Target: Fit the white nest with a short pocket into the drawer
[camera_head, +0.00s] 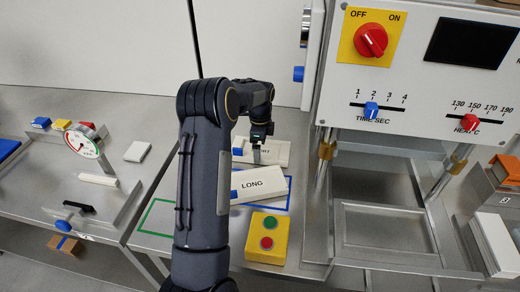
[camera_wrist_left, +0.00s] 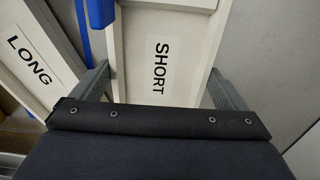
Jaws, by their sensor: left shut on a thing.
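The white nest labelled SHORT (camera_head: 280,151) lies on the metal bench at the back, with a blue tab at its left end. My left gripper (camera_head: 257,158) reaches down over it and partly covers its label. In the left wrist view the SHORT nest (camera_wrist_left: 140,72) sits between my two fingers (camera_wrist_left: 160,88), which are shut on its sides. A metal drawer tray (camera_head: 385,222) shows under the press to the right and looks empty. My right gripper is in neither view.
A similar white nest labelled LONG (camera_head: 263,184) lies just in front, inside a blue outline. A yellow button box (camera_head: 267,238) stands nearer. The press posts and control panel (camera_head: 420,60) rise at right. A green-outlined area (camera_head: 157,218) at left looks clear.

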